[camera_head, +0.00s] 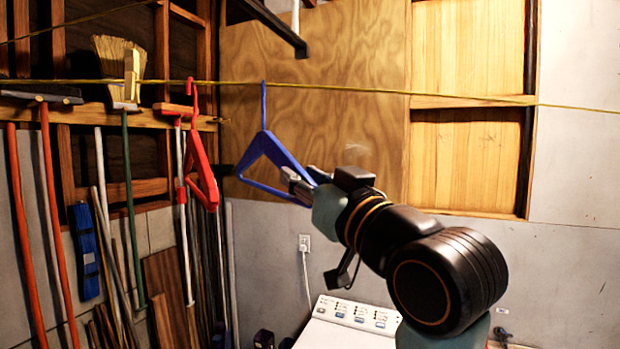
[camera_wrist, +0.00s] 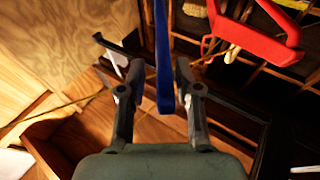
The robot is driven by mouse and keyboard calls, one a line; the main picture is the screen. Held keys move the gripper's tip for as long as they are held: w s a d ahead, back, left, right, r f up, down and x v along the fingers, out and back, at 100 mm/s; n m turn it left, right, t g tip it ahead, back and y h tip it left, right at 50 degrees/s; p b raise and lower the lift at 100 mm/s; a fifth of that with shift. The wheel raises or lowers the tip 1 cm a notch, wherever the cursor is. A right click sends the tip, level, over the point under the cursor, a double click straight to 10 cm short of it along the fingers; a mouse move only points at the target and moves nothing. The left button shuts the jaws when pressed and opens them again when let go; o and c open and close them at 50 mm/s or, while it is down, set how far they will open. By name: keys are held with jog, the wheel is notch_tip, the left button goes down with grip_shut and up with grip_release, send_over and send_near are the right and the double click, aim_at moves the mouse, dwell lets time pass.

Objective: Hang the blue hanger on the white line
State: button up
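A blue hanger (camera_head: 275,153) is upright with its hook top at a thin line (camera_head: 350,88), which looks yellowish rather than white. The hook seems to be over the line, but the exact contact is too small to tell. My gripper (camera_head: 299,185) is at the hanger's lower right corner. In the wrist view, a blue hanger bar (camera_wrist: 163,60) passes between my two fingers, with a visible gap on both sides. The fingers are apart and do not appear to press on the bar.
A red hanger (camera_head: 203,160) hangs on the line to the left; it also shows in the wrist view (camera_wrist: 265,42). A brush (camera_head: 118,62) and several long-handled tools stand along the left wall. A white washer (camera_head: 345,335) is below. The line right of my gripper is clear.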

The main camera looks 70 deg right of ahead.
grip_shut()
jog(key=shift+r, duration=0.1)
notch_tip(320, 180, up, 3)
jog(key=shift+f+p, duration=0.2)
jog(key=shift+p, duration=0.95)
jog(key=shift+r, duration=0.9)
